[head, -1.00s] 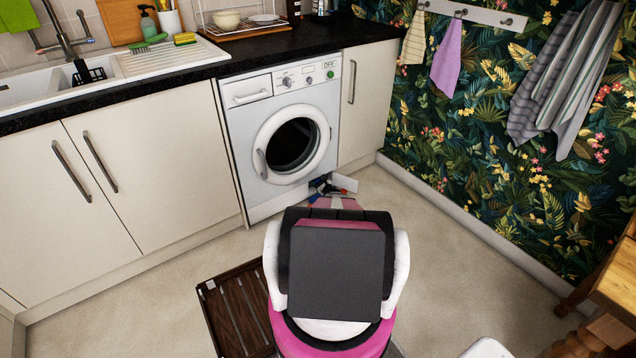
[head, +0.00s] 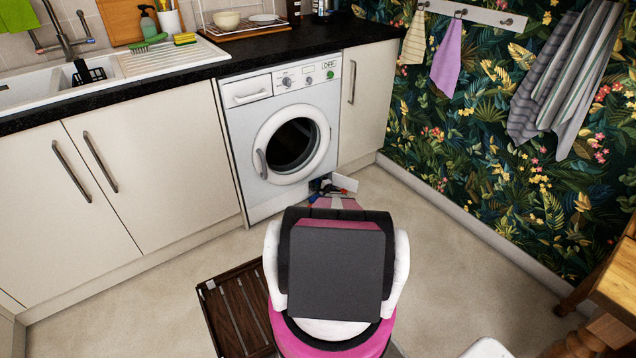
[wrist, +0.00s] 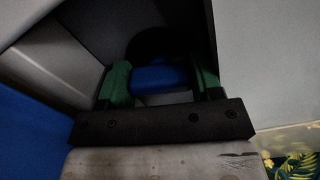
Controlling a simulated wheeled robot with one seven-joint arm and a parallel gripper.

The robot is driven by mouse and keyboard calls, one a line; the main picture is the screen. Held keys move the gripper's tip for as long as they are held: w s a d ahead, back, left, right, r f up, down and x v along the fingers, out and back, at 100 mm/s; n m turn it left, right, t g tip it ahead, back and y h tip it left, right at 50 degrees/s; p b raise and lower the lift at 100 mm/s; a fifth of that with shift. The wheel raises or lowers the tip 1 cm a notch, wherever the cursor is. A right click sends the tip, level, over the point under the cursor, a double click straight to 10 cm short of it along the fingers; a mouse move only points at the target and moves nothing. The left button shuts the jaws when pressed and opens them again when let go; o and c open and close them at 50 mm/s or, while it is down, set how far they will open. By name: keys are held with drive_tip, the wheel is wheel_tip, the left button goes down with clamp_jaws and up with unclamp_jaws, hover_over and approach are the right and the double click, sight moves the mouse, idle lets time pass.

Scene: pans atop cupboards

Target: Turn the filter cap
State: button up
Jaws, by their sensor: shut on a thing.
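The white washing machine (head: 225,130) stands under the counter, its round door (head: 312,145) shut. A small flap (head: 346,184) stands open at its bottom right. In the wrist view, a blue filter cap (wrist: 158,79) sits in a dark recess between the green fingertips of my gripper (wrist: 160,82). My gripper is shut on this cap. In the head view my gripper (head: 328,187) shows only partly at the flap opening, and my own arm hides much of it. The cap cannot be made out in the head view.
The opening is tight, with pale panels close to my gripper on both sides (wrist: 265,60). A dark slatted wooden mat (head: 236,310) lies on the floor to the left of my arm. A wooden table (head: 612,285) is at the right edge. The floor between (head: 470,260) is clear.

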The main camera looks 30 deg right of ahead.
drive_tip(key=n, duration=0.4)
drive_tip(key=shift+s+n, duration=0.15)
drive_tip(key=shift+n, duration=0.15)
drive_tip(key=n, duration=0.4)
drive_tip(key=shift+n, duration=0.3)
drive_tip(key=o, duration=0.9)
drive_tip(key=s, duration=1)
drive_tip(key=shift+s+d, duration=0.4)
